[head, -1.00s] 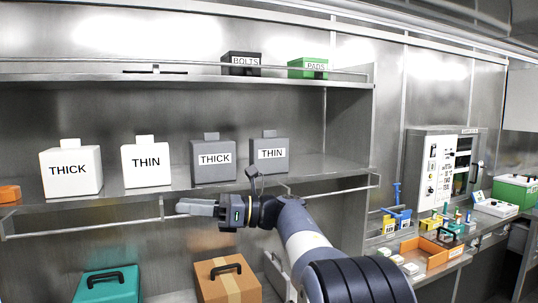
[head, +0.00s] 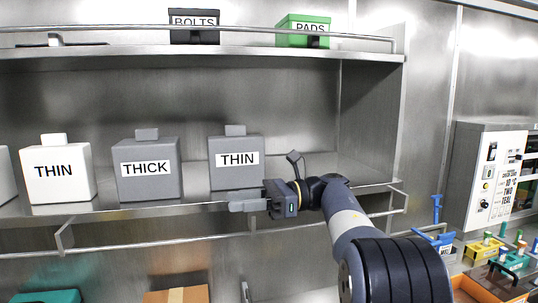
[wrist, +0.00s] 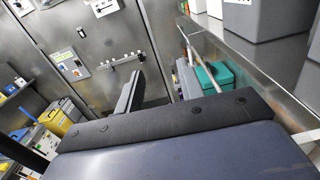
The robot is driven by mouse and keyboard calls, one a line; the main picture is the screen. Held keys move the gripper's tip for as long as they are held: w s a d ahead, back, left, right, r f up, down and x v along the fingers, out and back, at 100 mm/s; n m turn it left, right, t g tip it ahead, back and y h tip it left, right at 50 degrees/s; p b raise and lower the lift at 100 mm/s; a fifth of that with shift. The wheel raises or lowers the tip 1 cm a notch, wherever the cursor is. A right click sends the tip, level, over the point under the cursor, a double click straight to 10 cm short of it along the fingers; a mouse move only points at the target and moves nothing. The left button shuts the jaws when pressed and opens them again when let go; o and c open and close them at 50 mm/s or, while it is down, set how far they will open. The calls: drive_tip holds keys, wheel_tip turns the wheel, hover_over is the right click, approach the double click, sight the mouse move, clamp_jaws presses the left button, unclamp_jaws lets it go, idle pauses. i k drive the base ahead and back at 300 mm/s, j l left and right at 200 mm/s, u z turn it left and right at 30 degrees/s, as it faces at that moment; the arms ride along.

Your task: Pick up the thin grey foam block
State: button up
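The thin grey foam block (head: 236,177) stands upright on the middle shelf in the head view, with a small knob on top and a THIN label on its front. My gripper (head: 232,206) is just below and in front of it, at the shelf's front edge, pointing left and apart from the block. No object shows in the gripper. In the wrist view a dark finger (wrist: 130,95) is visible, but the finger gap is unclear.
The grey THICK block (head: 148,184) stands left of the thin grey one, then the white THIN block (head: 58,188). A rail (head: 150,240) runs along the shelf front (head: 110,215). BOLTS (head: 194,35) and PADS (head: 303,38) boxes stand above. The shelf right of the thin grey block is clear.

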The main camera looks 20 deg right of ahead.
sight(236, 159)
drive_tip(key=i+l, duration=0.25)
drive_tip(key=l, duration=0.15)
drive_tip(key=i+l, duration=0.25)
drive_tip(key=l, duration=0.15)
drive_tip(key=i+l, duration=0.1)
drive_tip(key=i, duration=0.2)
